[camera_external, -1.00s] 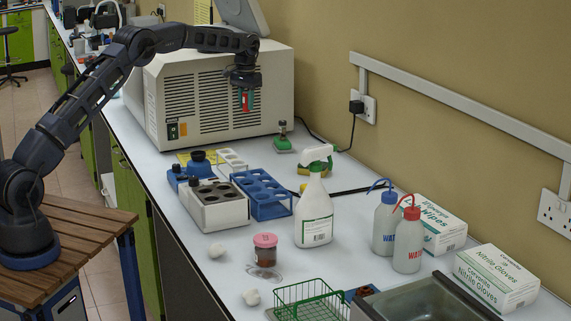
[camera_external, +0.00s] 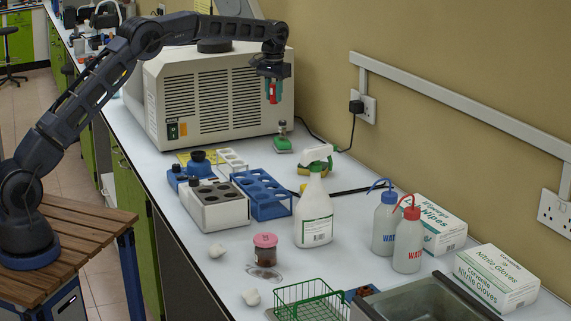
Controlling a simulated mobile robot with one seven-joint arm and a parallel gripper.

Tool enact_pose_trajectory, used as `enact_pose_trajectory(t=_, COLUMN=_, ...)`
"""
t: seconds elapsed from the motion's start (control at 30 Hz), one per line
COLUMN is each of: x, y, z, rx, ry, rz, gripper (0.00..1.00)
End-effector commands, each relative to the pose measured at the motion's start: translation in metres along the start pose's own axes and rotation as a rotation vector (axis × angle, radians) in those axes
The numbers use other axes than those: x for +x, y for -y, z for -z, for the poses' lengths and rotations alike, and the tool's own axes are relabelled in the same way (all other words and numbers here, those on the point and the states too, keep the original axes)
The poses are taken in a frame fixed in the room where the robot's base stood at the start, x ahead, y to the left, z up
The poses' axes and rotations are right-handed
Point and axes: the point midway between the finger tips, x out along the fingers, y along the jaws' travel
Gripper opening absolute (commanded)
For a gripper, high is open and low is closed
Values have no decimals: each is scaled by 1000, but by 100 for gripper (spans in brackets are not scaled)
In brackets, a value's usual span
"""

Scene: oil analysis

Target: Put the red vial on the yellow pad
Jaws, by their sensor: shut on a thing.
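My gripper (camera_external: 271,98) is raised in front of the right part of the big beige machine. It is shut on the red vial (camera_external: 272,91), a small upright red piece between the teal fingers, which partly hide it. The vial hangs well above the bench, clear of everything below. A flat yellow patch (camera_external: 183,157), which looks like the yellow pad, lies on the bench in front of the machine, left of my gripper. A blue-based, dark-capped item and a white rack partly hide it. A yellow sponge-like thing (camera_external: 304,170) lies behind the spray bottle.
The beige machine (camera_external: 215,95) stands at the back. A grey block with dark wells (camera_external: 218,210), a blue rack (camera_external: 268,205), a green-based bottle (camera_external: 282,142) and a white spray bottle (camera_external: 313,215) crowd the middle. Wash bottles (camera_external: 407,243) stand right.

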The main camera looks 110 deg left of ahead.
Motion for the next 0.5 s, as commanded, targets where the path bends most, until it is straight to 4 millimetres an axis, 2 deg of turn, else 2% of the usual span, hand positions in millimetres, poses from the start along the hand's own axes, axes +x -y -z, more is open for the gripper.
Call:
enact_pose_trajectory(t=0.03, x=-2, y=-23, z=-10, rx=1, ry=1, rz=0, gripper=5)
enact_pose_trajectory(t=0.1, x=-6, y=-52, z=-22, rx=-6, ry=0, rz=0, gripper=5)
enact_pose_trajectory(t=0.27, x=-11, y=-114, z=-54, rx=-25, ry=-1, rz=-1, gripper=5)
enact_pose_trajectory(t=0.5, x=-20, y=-198, z=-110, rx=-54, ry=0, rz=-4, gripper=5)
